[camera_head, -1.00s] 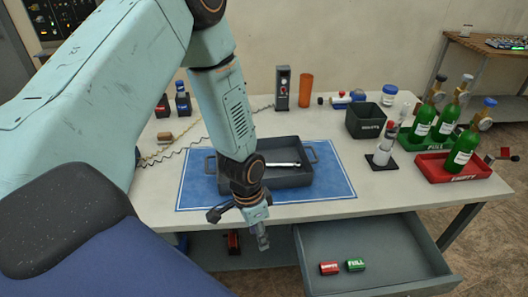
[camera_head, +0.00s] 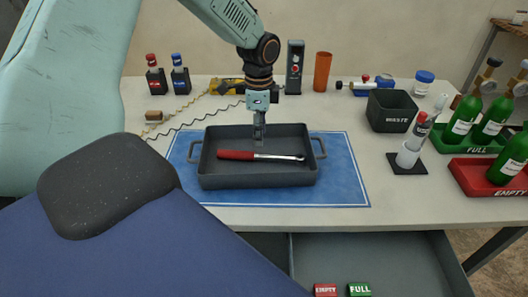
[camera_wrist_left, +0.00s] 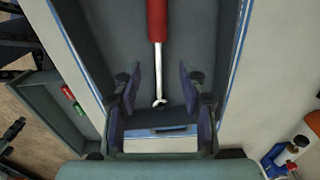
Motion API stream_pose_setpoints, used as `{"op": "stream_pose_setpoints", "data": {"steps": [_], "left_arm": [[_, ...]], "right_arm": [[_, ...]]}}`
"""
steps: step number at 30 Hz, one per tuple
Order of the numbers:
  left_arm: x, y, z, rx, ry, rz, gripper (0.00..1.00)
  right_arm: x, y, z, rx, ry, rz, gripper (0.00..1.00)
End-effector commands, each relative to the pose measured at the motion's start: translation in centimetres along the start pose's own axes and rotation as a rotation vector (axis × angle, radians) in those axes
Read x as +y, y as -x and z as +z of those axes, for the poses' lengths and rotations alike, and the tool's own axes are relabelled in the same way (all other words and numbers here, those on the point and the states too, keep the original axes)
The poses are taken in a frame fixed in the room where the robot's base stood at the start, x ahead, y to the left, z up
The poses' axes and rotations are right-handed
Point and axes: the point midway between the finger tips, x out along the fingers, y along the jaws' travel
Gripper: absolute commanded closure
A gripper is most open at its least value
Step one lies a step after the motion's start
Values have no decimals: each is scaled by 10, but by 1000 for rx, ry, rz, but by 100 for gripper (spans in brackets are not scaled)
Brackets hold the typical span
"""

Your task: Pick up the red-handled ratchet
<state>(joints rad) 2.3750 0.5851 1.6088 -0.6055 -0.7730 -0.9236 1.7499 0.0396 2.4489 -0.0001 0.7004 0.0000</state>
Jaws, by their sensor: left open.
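The red-handled ratchet (camera_head: 258,155) lies in a dark grey tray (camera_head: 210,181), its red handle to the left and its metal shaft and head to the right. The tray sits on a blue mat (camera_head: 335,185) on the table. My left gripper (camera_head: 259,138) hangs over the tray, above or just behind the ratchet in the head view. In the left wrist view the ratchet (camera_wrist_left: 157,50) points toward the gap of my open left gripper (camera_wrist_left: 155,95). The ratchet's head shows between the two fingers, and nothing is held.
Green bottles stand in green and red trays (camera_head: 490,172) at far right. An open drawer (camera_head: 400,262) juts out below the table front.

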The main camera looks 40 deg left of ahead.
Motion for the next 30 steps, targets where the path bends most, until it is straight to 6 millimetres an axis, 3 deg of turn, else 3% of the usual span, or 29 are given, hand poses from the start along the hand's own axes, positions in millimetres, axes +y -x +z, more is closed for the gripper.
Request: {"op": "stream_pose_setpoints", "data": {"steps": [5, 21, 30], "left_arm": [[4, -8, 3, -1, -3, 1, 58], [3, -74, -2, -1, -1, 1, 58], [0, -78, -4, 0, -2, -1, 58]], "right_arm": [[0, -4, 1, -2, 0, 0, 68], [0, -20, 1, -1, 0, 0, 68], [0, -20, 1, -2, 0, 0, 68]]}}
